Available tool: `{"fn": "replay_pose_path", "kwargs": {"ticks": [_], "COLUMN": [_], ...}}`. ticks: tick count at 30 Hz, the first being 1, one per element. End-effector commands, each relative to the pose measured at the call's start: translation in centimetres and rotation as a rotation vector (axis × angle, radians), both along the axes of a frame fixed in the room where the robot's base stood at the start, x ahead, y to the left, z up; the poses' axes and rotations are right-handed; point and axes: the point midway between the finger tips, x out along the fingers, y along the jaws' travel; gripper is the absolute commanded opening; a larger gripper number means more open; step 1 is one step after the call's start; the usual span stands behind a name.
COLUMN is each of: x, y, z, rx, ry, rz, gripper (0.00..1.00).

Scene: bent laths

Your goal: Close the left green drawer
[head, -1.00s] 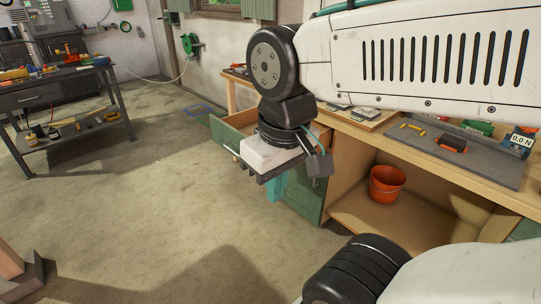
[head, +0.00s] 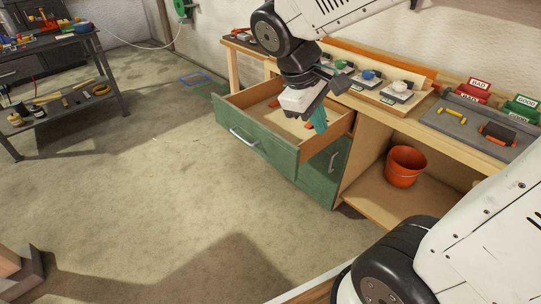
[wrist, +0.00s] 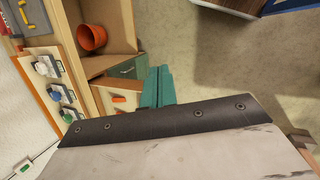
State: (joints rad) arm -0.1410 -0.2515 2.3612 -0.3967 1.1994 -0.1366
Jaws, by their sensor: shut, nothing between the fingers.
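The green drawer (head: 255,144) at the left of the workbench is pulled well out, with a silver bar handle (head: 244,138) on its front. An orange item (head: 275,102) lies inside it. My gripper (head: 320,122) is shut and empty, with teal fingers pointing down over the drawer's right side. I cannot tell whether the fingers touch the drawer. In the wrist view my gripper (wrist: 158,86) shows its teal fingers side by side, hiding part of the drawer behind them.
A green cabinet door (head: 322,172) is below the drawer. An orange bucket (head: 404,166) stands on the open shelf to the right. The benchtop holds switch-like devices (head: 370,78) and a grey mat (head: 470,128). The floor in front (head: 150,190) is clear.

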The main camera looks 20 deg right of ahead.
Motion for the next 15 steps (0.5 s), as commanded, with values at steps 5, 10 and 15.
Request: {"fn": "replay_pose_path", "kwargs": {"ticks": [5,10,15], "x": [6.5,12.3,17.4], "y": [0.7,2.4,5.1], "z": [-3.7,-8.4,-14.5], "rx": [-0.164,-0.309,-0.447], "ry": [0.141,0.267,0.393], "rz": [0.240,0.479,0.731], "gripper": [0.00,0.00,0.00]}}
